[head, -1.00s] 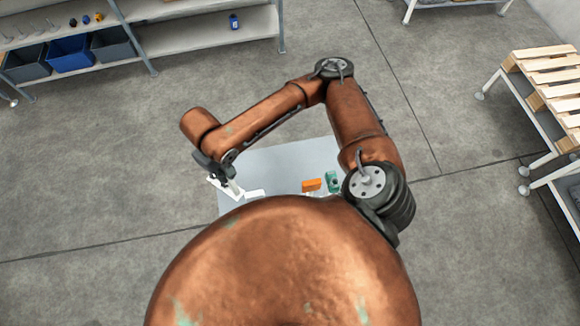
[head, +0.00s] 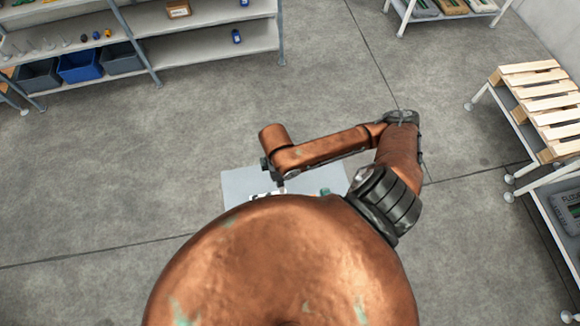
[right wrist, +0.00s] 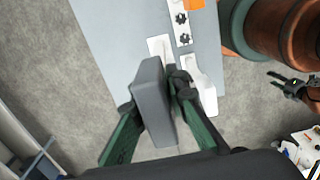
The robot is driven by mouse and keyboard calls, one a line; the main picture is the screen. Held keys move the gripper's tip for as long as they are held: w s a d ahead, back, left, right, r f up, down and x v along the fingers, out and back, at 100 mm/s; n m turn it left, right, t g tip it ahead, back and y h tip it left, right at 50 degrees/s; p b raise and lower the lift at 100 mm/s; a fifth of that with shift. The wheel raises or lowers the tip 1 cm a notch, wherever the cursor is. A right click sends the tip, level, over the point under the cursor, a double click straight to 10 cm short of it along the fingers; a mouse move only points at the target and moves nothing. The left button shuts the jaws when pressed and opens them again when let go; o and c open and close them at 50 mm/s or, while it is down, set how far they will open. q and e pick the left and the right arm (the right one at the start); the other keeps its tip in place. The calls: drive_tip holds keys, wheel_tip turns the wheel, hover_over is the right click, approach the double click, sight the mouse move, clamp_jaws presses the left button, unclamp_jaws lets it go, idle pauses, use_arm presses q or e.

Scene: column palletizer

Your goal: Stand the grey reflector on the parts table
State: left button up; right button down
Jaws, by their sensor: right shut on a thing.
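The grey reflector, a flat grey slab (right wrist: 150,100), is between the fingers of my right gripper (right wrist: 158,122) in the right wrist view. The gripper is shut on it and holds it on edge over the parts table (right wrist: 108,35). I cannot tell whether its lower edge touches the table. In the head view the table (head: 238,184) is partly hidden by my body, and the right gripper (head: 276,186) is small above it; the reflector is not clear there. A dark claw, seemingly my left gripper (right wrist: 284,82), shows small at the right of the right wrist view.
White parts (right wrist: 205,92) and a white strip with black knobs (right wrist: 183,28) lie on the table beside the reflector. An orange block (right wrist: 194,4) is at the top edge. Shelving (head: 205,45) stands back left, a pallet rack (head: 540,95) right. Floor between is clear.

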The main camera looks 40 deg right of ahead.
drive_tip(key=w+d+f+b, duration=0.6)
drive_tip(key=d+f+b, duration=0.1)
drive_tip(key=d+f, duration=0.5)
drive_tip(key=shift+d+f, duration=0.15)
drive_tip(key=shift+f, duration=0.3)
drive_tip(key=c, duration=2.3)
unclamp_jaws()
drive_tip(key=shift+f, duration=0.15)
drive_tip(key=o, duration=0.4)
